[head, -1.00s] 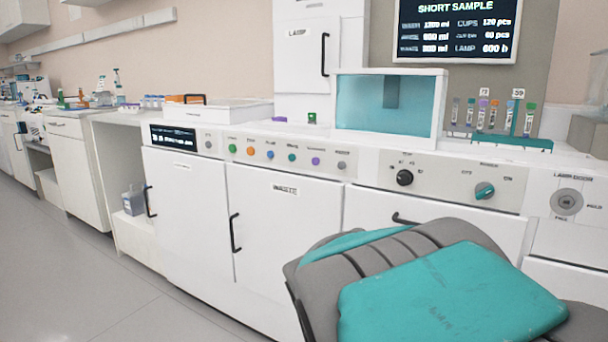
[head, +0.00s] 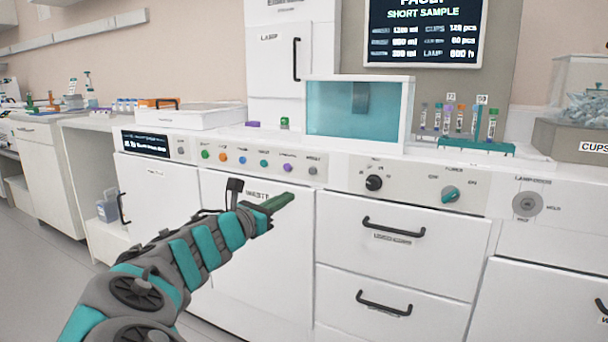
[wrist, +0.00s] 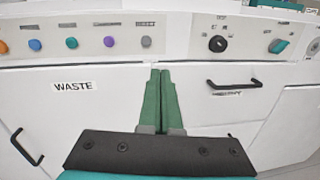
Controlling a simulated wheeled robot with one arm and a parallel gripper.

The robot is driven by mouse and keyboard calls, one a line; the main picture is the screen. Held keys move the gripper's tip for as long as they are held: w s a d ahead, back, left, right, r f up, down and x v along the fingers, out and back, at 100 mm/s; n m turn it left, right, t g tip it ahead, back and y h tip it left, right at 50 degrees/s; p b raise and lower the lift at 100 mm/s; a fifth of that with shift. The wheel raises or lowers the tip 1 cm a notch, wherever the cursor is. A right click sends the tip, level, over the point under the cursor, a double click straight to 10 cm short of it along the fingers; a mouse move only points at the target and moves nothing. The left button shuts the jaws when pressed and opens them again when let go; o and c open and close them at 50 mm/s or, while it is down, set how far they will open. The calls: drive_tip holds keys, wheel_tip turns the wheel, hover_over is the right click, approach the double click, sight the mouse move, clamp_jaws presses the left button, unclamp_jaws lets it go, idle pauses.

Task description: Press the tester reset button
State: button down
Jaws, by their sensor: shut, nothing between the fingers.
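A row of small round buttons runs along the white front panel (head: 335,175): green (head: 205,154), orange (head: 222,157), blue (head: 242,160), teal (head: 264,163), purple (head: 287,167) and grey (head: 313,170). Another grey button (head: 181,150) sits beside a dark display (head: 145,143). The labels are too small to read, so I cannot tell which button is the reset. My gripper (head: 288,198) is shut and empty, its green fingers in front of the cabinet below the purple and grey buttons, apart from them. In the wrist view, the grey button (wrist: 147,41) is just above left of the fingertips.
A black knob (head: 374,183) and a teal knob (head: 450,194) are on the panel to the right. Drawer handles (head: 393,228) stick out below. A glass-fronted box (head: 358,111) and a tube rack (head: 465,146) stand on the counter. The floor at left is clear.

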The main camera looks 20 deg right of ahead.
sight(312, 171)
drive_tip(key=shift+w+a+r+n+t, duration=0.3)
drive_tip(key=shift+w+a+n+t, duration=0.35)
drive_tip(key=shift+w+a, duration=0.2)
drive_tip(key=x, duration=1.3)
drive_tip(key=shift+w+d+f, duration=0.1)
drive_tip(key=shift+w+d, duration=0.05)
drive_tip(key=shift+d, duration=0.25)
